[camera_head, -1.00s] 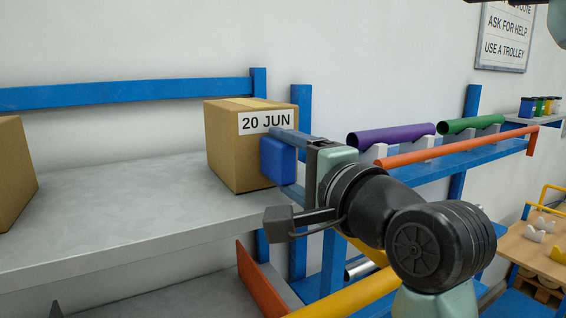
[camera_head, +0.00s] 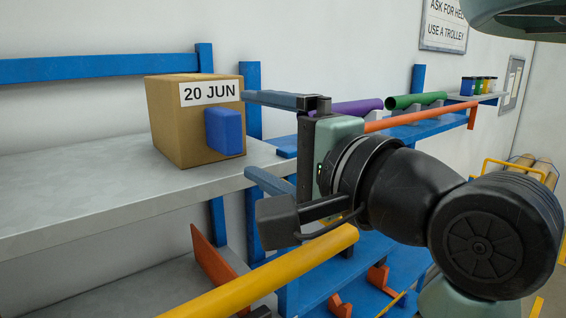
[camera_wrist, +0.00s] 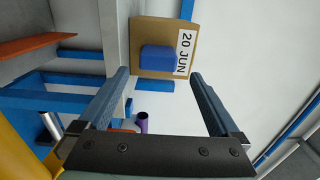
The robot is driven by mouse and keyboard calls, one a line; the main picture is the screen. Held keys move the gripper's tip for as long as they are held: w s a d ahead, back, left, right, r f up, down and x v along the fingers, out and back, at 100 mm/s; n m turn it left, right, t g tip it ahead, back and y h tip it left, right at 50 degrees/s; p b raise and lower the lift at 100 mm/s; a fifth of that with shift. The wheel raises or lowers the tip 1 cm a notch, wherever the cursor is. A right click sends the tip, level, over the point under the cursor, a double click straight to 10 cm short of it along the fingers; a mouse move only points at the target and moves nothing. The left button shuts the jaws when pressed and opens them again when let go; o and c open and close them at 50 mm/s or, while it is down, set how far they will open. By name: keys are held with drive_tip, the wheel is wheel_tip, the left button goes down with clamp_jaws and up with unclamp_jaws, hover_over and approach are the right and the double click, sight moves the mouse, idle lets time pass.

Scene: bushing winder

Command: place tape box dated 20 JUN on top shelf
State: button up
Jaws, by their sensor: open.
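The cardboard tape box (camera_head: 178,130) labelled 20 JUN stands upright on the grey top shelf (camera_head: 90,200), near its right end. A blue block-shaped grip (camera_head: 224,131) sticks out of its front face. My gripper (camera_head: 258,138) is open and empty, to the right of the box with a gap between its fingertips and the blue grip. In the wrist view the box (camera_wrist: 182,30) and its blue grip (camera_wrist: 157,59) show ahead of the two spread fingers (camera_wrist: 159,75). The box's back is hidden.
Right of the shelf, a blue rack (camera_head: 420,130) holds a purple tube (camera_head: 345,107) and a green tube (camera_head: 415,100), with an orange bar (camera_head: 420,117) along it. A yellow tube (camera_head: 270,272) lies below my gripper. Blue posts (camera_head: 252,100) stand behind the shelf's right end.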

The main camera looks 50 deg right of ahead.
drive_tip(key=shift+b+v, duration=0.4)
drive_tip(key=shift+v, duration=1.95)
drive_tip(key=w+a+r+n+t+y, duration=0.1)
drive_tip(key=w+a+r+n+t, duration=0.35)
drive_tip(key=w+a+n, duration=0.6)
drive_tip(key=s+a+r+n+t+y, duration=0.1)
drive_tip(key=s+a+r+n+t, duration=0.1)
drive_tip(key=a+n, duration=0.3)
drive_tip(key=s+a+r+n+t+y, duration=0.1)
drive_tip(key=a+n, duration=0.4)
drive_tip(key=a, duration=0.7)
wheel_tip(320, 180, up, 2)
drive_tip(key=shift+s+a+r+t+y, duration=0.1)
drive_tip(key=shift+s+a+t+y, duration=0.15)
drive_tip(key=shift+s+t, duration=0.8)
